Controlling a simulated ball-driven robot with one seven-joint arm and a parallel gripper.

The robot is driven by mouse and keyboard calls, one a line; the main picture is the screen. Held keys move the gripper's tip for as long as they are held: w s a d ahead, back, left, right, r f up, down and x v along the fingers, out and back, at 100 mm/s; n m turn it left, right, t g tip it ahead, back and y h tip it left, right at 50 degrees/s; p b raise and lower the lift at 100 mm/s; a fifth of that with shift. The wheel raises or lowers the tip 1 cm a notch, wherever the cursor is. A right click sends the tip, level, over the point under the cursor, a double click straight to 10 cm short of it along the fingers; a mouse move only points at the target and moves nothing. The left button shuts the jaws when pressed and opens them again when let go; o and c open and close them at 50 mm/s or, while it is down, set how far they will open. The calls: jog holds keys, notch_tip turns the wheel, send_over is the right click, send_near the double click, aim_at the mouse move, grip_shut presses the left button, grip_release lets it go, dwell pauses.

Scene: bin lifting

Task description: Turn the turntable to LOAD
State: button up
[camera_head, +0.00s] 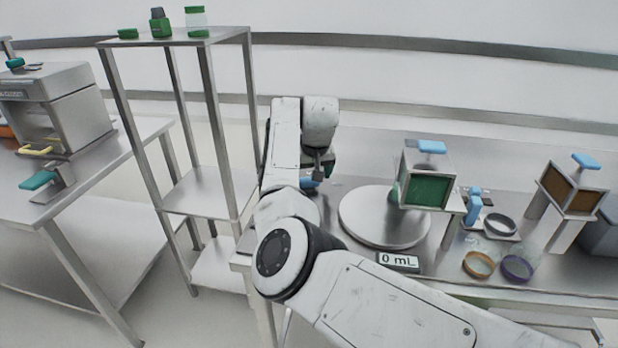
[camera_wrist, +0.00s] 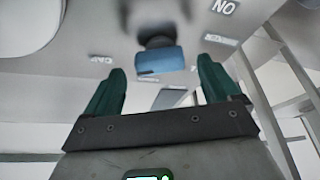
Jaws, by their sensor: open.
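The turntable (camera_head: 385,217) is a flat round grey disk on the bench, right of my gripper (camera_head: 320,172). A pale curved edge, probably the turntable (camera_wrist: 25,25), shows at top left in the wrist view. A blue handle (camera_wrist: 160,62) on a dark mount sits just beyond and between the green fingertips of my gripper (camera_wrist: 162,68); a blue piece (camera_head: 308,183) also shows by the gripper in the head view. The gripper is open, with nothing held.
A green-fronted box with a blue handle (camera_head: 428,190) stands over the turntable's right side. A "0 mL" display (camera_head: 398,262) sits in front. Rings (camera_head: 478,265) and a brown-fronted box (camera_head: 570,190) lie right. A tall shelf (camera_head: 205,100) stands left.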

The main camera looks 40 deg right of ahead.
jog(key=shift+x, duration=1.1)
jog(key=shift+c, duration=0.4)
jog(key=c, duration=1)
